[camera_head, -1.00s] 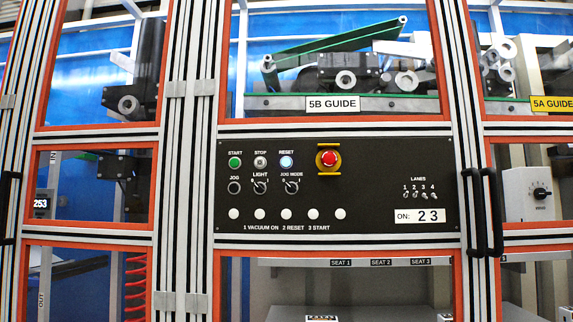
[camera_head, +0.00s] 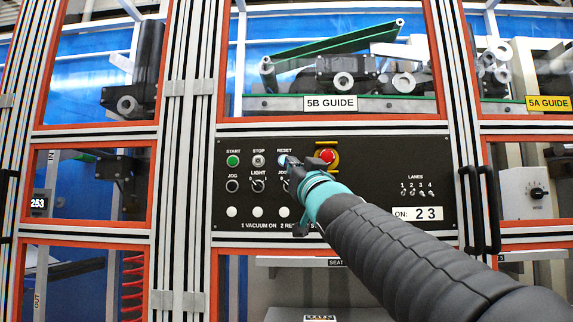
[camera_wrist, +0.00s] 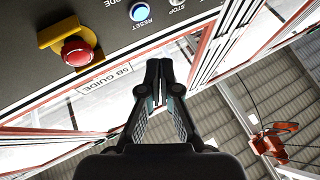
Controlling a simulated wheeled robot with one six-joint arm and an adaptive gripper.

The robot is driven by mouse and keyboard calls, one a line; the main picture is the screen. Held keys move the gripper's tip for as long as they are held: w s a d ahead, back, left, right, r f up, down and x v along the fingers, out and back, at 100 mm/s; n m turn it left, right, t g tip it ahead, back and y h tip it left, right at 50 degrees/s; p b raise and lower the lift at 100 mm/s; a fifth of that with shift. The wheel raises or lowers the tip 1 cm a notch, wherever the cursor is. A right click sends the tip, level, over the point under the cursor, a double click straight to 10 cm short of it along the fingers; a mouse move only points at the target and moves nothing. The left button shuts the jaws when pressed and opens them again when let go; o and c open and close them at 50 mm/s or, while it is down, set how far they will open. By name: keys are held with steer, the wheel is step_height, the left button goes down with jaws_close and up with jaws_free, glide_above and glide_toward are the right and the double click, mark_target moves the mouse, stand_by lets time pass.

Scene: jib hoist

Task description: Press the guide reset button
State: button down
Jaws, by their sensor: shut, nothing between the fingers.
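The RESET button (camera_head: 282,160) is a round, lit blue-white button on the black control panel under the 5B GUIDE sign (camera_head: 331,103). In the head view its right side is partly covered by my gripper (camera_head: 291,162). In the wrist view the whole button (camera_wrist: 139,11) shows at the top, with its label beside it. There my shut, empty gripper (camera_wrist: 158,66) lies below and slightly right of it in the picture, with a visible gap. I cannot tell how far the fingertips are from the panel.
A red emergency stop (camera_head: 326,156) on a yellow base sits right of RESET, close to my gripper in the head view. The green START (camera_head: 233,160) and the STOP button (camera_head: 258,160) are to the left. Black door handles (camera_head: 481,210) stand right of the panel.

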steer(key=a+r+n+y, duration=0.1)
steer(key=a+r+y, duration=0.1)
steer(key=r, duration=0.1)
steer(key=shift+s+a+n+y, duration=0.2)
steer(key=shift+n+y, duration=0.2)
steer(key=w+p, duration=0.4)
steer(key=w, duration=0.4)
steer(key=shift+w+d, duration=0.15)
steer(key=shift+w, duration=0.25)
steer(key=shift+w, duration=0.15)
stand_by(1.0)
steer(key=shift+w, duration=0.3)
